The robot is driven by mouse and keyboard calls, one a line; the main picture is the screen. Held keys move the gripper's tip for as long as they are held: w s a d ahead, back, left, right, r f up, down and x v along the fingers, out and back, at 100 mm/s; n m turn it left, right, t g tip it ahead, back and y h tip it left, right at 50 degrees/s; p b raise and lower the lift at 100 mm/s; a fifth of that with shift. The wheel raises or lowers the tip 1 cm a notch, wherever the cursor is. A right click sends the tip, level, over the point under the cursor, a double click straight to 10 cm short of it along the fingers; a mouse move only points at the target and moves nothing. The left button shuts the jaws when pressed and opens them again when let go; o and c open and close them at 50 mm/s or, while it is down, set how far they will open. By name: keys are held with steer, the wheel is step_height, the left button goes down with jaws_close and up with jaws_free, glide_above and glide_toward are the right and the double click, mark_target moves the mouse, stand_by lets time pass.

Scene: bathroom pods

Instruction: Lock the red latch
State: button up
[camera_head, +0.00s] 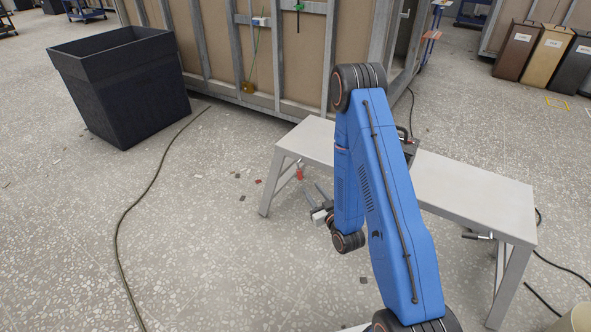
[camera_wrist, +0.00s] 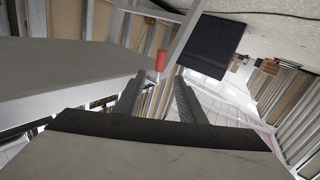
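The red latch shows as a small red handle (camera_head: 299,173) beside the left legs of the grey bench in the head view. In the wrist view its red cylinder-shaped grip (camera_wrist: 160,60) stands upright just beyond my fingertips, roughly centred between them. My gripper (camera_head: 311,186) is low beside the bench's left end, with its fingers pointing toward the latch. In the wrist view my gripper (camera_wrist: 158,80) has its two fingers well apart and nothing between them. The latch's mounting is too small to make out.
A black bin (camera_head: 120,85) stands at the back left. A cable (camera_head: 150,190) crosses the otherwise mostly clear floor on the left.

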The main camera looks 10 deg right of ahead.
mark_target(299, 172)
steer(key=x, duration=1.6)
steer(key=shift+w, duration=0.4)
steer(key=shift+a+f, duration=0.1)
jaws_close()
